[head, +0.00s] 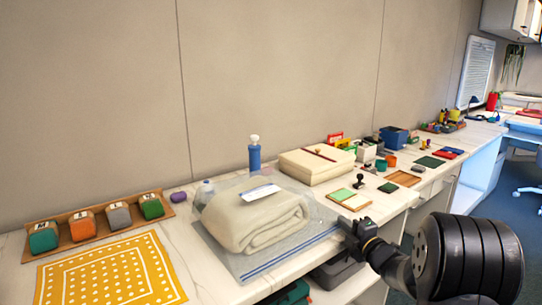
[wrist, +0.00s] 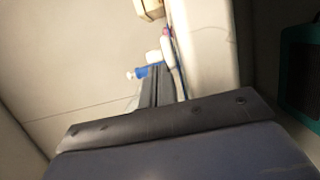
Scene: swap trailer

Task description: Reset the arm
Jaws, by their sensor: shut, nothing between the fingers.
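My arm reaches in from the lower right of the head view, with its large black ribbed joint in front of the counter's edge. My gripper (head: 352,228) is at the counter's front edge, right of the folded cream blanket (head: 255,218) in its clear bag. In the wrist view my gripper (wrist: 160,84) shows its dark fingers together, shut and empty. A blue bottle with a white cap (wrist: 150,71) shows beyond the fingertips; it stands by the wall in the head view (head: 255,158). I cannot tell whether the gripper touches the bag.
The white counter (head: 200,262) runs along the wall. Open shelves are below.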

